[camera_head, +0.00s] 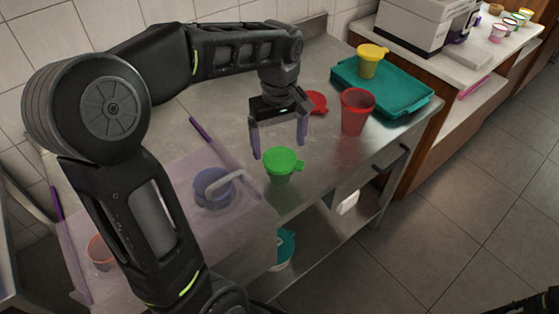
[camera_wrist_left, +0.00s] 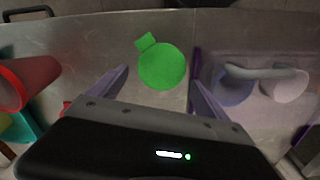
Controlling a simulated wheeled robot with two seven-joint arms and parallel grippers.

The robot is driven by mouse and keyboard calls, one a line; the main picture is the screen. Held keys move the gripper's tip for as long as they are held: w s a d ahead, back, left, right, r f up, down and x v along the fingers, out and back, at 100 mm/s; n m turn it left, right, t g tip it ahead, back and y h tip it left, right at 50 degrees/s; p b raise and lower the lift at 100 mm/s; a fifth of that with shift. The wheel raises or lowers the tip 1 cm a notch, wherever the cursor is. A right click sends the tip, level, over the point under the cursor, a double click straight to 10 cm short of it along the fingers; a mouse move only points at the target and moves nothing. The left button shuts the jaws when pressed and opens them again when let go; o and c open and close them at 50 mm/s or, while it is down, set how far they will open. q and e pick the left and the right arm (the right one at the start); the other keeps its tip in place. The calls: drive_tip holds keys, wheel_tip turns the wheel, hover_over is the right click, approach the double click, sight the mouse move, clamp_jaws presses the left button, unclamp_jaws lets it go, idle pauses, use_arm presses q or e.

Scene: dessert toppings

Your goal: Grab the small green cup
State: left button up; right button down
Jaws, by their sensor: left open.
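The small green cup (camera_head: 283,166) stands upright on the steel counter, with a green lid that has a tab. In the left wrist view the green cup (camera_wrist_left: 162,67) shows from above, just beyond and between the fingertips. My left gripper (camera_head: 279,149) is open and empty, with its purple-grey fingers pointing down above and behind the cup. In the left wrist view my left gripper (camera_wrist_left: 158,76) has its fingers spread to either side of the cup, apart from it. At the lower right edge of the head view a dark part shows, too little to read as a gripper.
A red cup (camera_head: 356,112) and a red lid (camera_head: 316,102) are right of the gripper. A teal tray (camera_head: 405,97) bears a yellow cup (camera_head: 370,66). The counter's front edge is close to the green cup.

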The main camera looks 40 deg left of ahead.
sight(279, 158)
use_arm(q)
drive_tip(key=shift+s+d, duration=0.1)
drive_tip(key=shift+s, duration=0.05)
drive_tip(key=shift+f, duration=1.3)
drive_tip(key=shift+d+f+p, duration=0.1)
drive_tip(key=shift+f+p, duration=0.6)
drive_tip(key=shift+f, duration=1.9)
drive_tip(key=c, duration=1.2)
drive_tip(key=shift+r, duration=0.15)
